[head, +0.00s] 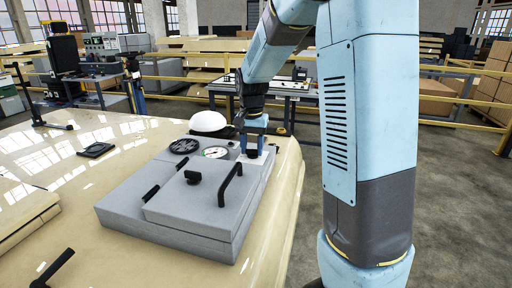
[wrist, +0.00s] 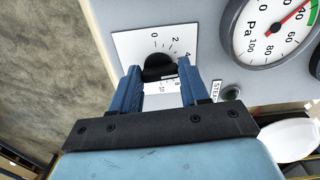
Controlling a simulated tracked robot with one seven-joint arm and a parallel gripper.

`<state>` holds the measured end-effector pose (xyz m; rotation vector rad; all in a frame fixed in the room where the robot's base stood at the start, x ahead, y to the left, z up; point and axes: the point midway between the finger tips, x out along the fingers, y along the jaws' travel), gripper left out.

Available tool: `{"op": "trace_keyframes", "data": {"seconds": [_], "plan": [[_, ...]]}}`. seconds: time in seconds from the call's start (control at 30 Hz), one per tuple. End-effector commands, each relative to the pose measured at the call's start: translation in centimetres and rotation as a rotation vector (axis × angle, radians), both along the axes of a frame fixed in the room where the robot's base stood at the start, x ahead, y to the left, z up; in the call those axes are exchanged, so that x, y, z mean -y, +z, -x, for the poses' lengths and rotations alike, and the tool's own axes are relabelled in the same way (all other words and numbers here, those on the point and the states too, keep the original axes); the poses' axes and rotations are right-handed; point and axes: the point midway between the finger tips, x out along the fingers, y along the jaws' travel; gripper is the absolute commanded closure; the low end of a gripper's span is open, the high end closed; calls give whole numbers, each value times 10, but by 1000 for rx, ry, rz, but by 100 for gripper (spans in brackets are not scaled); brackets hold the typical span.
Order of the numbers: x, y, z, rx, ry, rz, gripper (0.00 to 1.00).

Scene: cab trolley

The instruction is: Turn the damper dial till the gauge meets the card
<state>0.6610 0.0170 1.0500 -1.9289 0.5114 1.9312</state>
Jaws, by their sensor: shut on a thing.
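The damper dial (wrist: 160,66) is a black knob on a white plate (wrist: 126,44) numbered from 0 to 10. My gripper (wrist: 159,72) has its two blue fingers closed on either side of the knob. In the head view my gripper (head: 252,148) is at the back right corner of the grey box, hiding the dial. The gauge (wrist: 262,42) is a round white face marked Pa; its red needle points to the upper right, near 40 and a green band. The gauge also shows in the head view (head: 215,152). I cannot make out a card with a reading.
A black round grille (head: 184,146) and a white dome (head: 208,121) are near the gauge. A small black tray (head: 96,150) lies left on the glossy tabletop (head: 50,150).

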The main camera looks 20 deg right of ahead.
Motion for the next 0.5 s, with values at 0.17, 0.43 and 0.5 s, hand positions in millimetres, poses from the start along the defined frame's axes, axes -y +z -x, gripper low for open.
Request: {"op": "trace_keyframes", "data": {"seconds": [0.17, 0.43, 0.5], "plan": [[1, 2, -2, 7, -63, 0, 86], [1, 2, -2, 7, -99, 0, 86], [2, 2, -2, 7, -100, 0, 86]]}}
